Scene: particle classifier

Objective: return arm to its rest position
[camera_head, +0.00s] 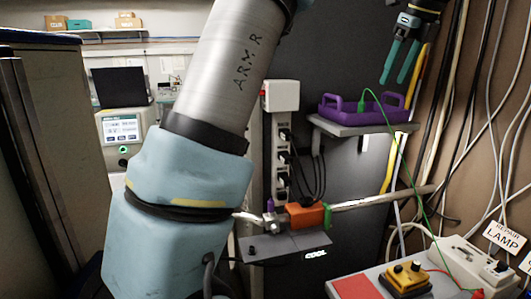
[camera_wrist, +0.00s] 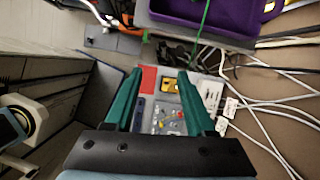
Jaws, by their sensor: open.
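My arm, a silver tube marked ARM R with pale blue joint covers (camera_head: 185,180), fills the left-centre of the head view. My gripper (camera_head: 393,80) is at the upper right, with its two teal fingers pointing down and apart. It hangs above and to the right of a purple tray (camera_head: 345,113) on a grey shelf. In the wrist view my gripper (camera_wrist: 160,72) is open, with nothing between the fingers. Part of my arm between the elbow and the gripper is out of the head view.
A green cable (camera_head: 405,150) runs from the purple tray down to the bench. Loose cables (camera_head: 480,100) hang along the right wall.

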